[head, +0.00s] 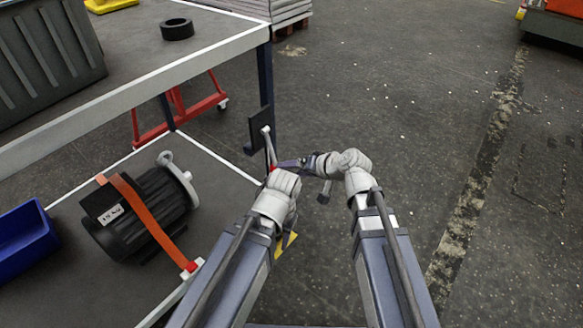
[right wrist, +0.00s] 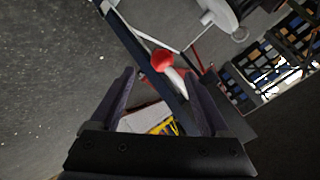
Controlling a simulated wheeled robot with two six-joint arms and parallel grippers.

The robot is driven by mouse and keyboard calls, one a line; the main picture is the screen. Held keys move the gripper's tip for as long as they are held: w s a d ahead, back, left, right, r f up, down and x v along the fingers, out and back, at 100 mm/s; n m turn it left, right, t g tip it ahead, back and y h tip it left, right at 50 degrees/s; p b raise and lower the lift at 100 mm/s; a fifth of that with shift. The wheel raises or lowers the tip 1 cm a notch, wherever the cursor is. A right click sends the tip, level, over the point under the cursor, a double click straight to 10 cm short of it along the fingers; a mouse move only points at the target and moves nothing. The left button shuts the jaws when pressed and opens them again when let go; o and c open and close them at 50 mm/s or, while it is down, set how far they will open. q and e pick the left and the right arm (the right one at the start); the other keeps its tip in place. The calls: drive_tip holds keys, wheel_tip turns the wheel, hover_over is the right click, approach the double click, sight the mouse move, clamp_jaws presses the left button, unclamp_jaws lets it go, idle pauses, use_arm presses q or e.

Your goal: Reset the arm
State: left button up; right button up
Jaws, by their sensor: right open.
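A pale lever (head: 267,143) with a red knob (head: 272,168) sits at a dark plate (head: 260,126) by the table's corner leg. My right gripper (head: 285,164) points left at the knob and is open. In the right wrist view the knob (right wrist: 163,60) and the lever's rod (right wrist: 178,84) appear between the two open fingers (right wrist: 168,78), just past the tips. No contact shows. My left arm reaches up close to the lever, below the right gripper. Its wrist shows, but its fingers are hidden.
The table (head: 225,48) is at left, with a black ring (head: 177,29) and a grey crate (head: 45,55) on top. A strapped motor (head: 140,215) and a blue bin (head: 22,243) are on its lower shelf. A red frame (head: 180,108) stands behind.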

drive_tip(key=s+d+f+g+h, duration=0.35)
drive_tip(key=s+d, duration=0.25)
drive_tip(key=d, duration=0.3)
drive_tip(key=s+d+f+g+h, duration=0.2)
drive_tip(key=s+d+f+h, duration=0.35)
drive_tip(key=d, duration=0.35)
drive_tip(key=s+a+n+g, duration=0.1)
drive_tip(key=s+a+n, duration=0.4)
drive_tip(key=a, duration=0.5)
wheel_tip(320, 180, up, 38)
drive_tip(key=s+m+p, duration=0.1)
drive_tip(key=p, duration=3.6)
drive_tip(key=shift+s+h+p, duration=0.2)
drive_tip(key=shift+h+p, duration=0.1)
drive_tip(key=shift+a, duration=0.15)
